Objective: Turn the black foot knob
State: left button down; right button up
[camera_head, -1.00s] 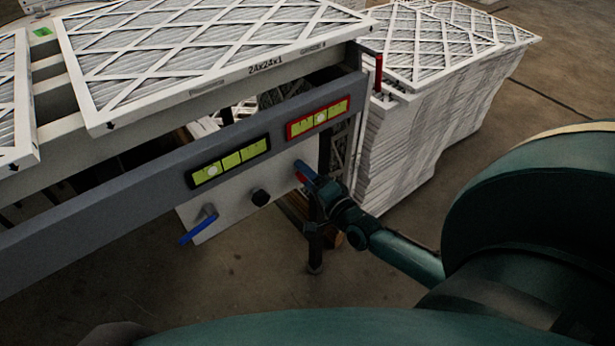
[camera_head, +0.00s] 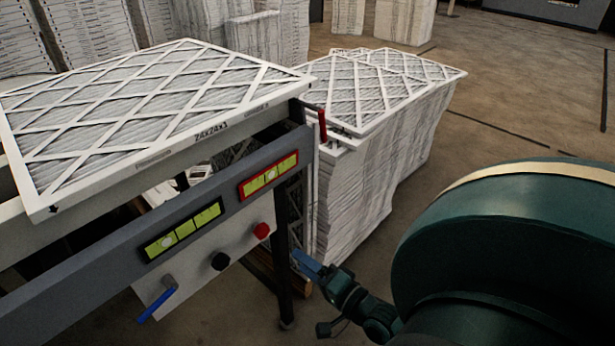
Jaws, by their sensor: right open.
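A round black knob (camera_head: 220,261) sits on the white panel below the grey rail, between a blue lever and a red knob. A black leg (camera_head: 283,262) stands right of the panel, and its dark foot (camera_head: 287,323) rests on the floor. I cannot tell which of these the task's foot knob is. My right gripper (camera_head: 303,262), with blue fingers, is open and empty. In the picture it is close to the right of the leg, and apart from the black knob. Contact with the leg cannot be told. My left gripper is out of view.
The red knob (camera_head: 261,230) and blue lever (camera_head: 157,303) flank the black knob. Two yellow-green levels (camera_head: 183,228) lie on the grey rail (camera_head: 110,240). A filter (camera_head: 150,115) lies above, and a filter stack (camera_head: 360,190) stands behind my gripper.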

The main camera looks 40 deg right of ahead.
aim_at(221, 260)
jog(key=k+l, duration=0.1)
jog(key=k, duration=0.9)
